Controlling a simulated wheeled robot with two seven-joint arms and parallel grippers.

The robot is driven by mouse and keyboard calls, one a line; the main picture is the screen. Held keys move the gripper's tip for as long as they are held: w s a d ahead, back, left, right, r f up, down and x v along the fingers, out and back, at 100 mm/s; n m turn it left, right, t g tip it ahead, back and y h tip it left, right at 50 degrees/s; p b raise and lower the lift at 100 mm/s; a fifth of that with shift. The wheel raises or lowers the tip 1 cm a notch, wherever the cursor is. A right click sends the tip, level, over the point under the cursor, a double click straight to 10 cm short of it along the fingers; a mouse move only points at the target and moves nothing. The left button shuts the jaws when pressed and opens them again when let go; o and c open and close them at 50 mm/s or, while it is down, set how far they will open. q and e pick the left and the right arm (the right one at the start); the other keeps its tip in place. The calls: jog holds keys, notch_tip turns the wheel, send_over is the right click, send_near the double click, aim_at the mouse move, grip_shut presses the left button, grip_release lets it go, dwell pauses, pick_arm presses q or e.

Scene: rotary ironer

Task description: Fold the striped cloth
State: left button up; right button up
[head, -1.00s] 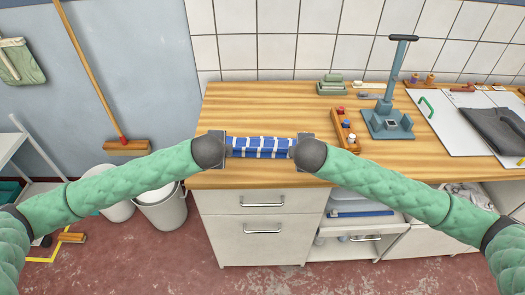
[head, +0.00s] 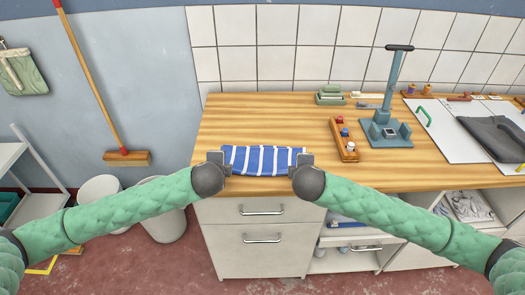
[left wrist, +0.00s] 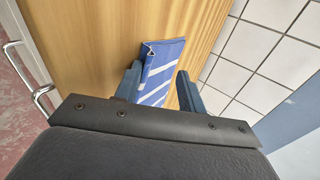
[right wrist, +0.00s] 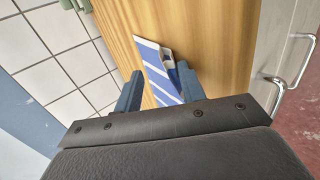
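The blue cloth with white stripes (head: 262,160) lies as a low, wide strip near the front edge of the wooden counter. Its layered, slightly gaping end shows in the left wrist view (left wrist: 160,72) and in the right wrist view (right wrist: 158,70). My left gripper (head: 218,160) is at the cloth's left end, its fingers apart on either side of the cloth. My right gripper (head: 302,162) is at the right end, also with fingers apart and cloth between them. The cloth's underside is hidden.
A wooden block with coloured knobs (head: 344,138) and a blue-grey press stand (head: 385,130) stand right of the cloth. Dark folded fabric (head: 495,135) lies on a white board farther right. The counter (head: 265,115) behind the cloth is clear.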

pick_arm(q)
jog(key=shift+r, duration=0.1)
pick_arm(e)
jog(key=shift+r, duration=0.1)
pick_arm(q)
jog(key=shift+s+r, duration=0.15)
jog(key=shift+r, duration=0.15)
pick_arm(e)
jog(key=shift+s+r, duration=0.15)
jog(key=shift+r, duration=0.15)
pick_arm(q)
jog(key=s+r, duration=0.5)
jog(key=r, duration=0.3)
jog(key=shift+s, duration=0.35)
pick_arm(e)
jog(key=s+r, duration=0.5)
jog(key=r, duration=0.3)
jog(key=shift+s, duration=0.35)
pick_arm(q)
jog(key=shift+r, duration=0.1)
pick_arm(e)
jog(key=shift+r, duration=0.1)
